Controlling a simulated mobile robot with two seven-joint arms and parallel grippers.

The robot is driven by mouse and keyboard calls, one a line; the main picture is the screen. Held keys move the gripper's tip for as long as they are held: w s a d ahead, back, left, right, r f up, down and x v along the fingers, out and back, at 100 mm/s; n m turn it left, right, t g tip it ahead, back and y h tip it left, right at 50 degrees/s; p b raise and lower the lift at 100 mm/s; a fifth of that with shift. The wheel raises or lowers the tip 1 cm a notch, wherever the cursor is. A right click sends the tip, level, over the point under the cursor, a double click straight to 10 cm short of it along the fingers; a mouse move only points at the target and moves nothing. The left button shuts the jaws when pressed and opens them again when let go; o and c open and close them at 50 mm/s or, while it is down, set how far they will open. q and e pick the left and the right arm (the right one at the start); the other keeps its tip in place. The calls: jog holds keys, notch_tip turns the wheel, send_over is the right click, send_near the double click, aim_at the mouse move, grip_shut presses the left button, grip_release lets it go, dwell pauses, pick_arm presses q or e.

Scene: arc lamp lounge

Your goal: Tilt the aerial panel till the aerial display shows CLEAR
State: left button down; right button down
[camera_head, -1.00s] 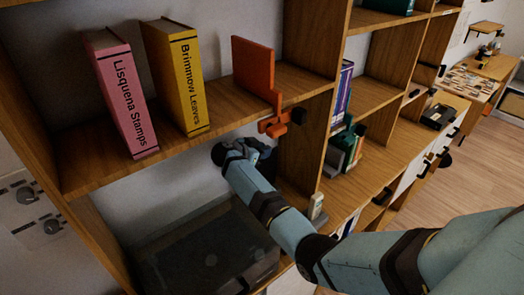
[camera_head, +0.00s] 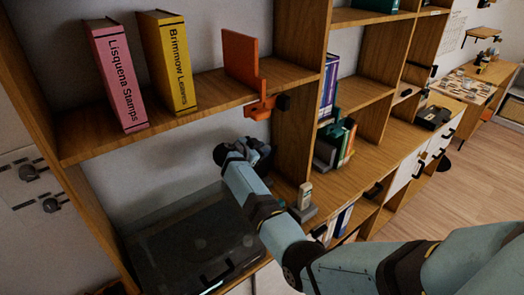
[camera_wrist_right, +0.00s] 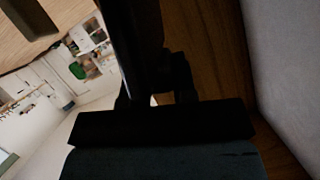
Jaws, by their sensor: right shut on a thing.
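My right gripper (camera_head: 258,152) is in the open bay under the book shelf, below an orange upright plate with an orange bracket (camera_head: 262,107). In the right wrist view it is shut on a dark, narrow panel-like piece (camera_wrist_right: 143,45); most of the piece is in shadow. I cannot tell if this piece or the orange plate is the aerial panel. A small pale device (camera_head: 304,195) stands on the lower shelf right of the gripper. Its face is too small to read, and I cannot tell if it is the aerial display. My left gripper is not in view.
A pink book (camera_head: 118,80) and a yellow book (camera_head: 170,62) stand on the upper shelf. A dark box with a clear-looking lid (camera_head: 190,245) fills the bay below left. An upright divider (camera_head: 303,120) and more books (camera_head: 333,145) are at right. Open floor lies far right.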

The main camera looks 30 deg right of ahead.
jog(key=c, duration=0.9)
grip_release()
jog(key=shift+w, duration=0.1)
jog(key=shift+a, duration=0.1)
jog(key=shift+a, duration=0.15)
jog(key=shift+b+v, duration=1.05)
jog(key=shift+v, duration=5.7)
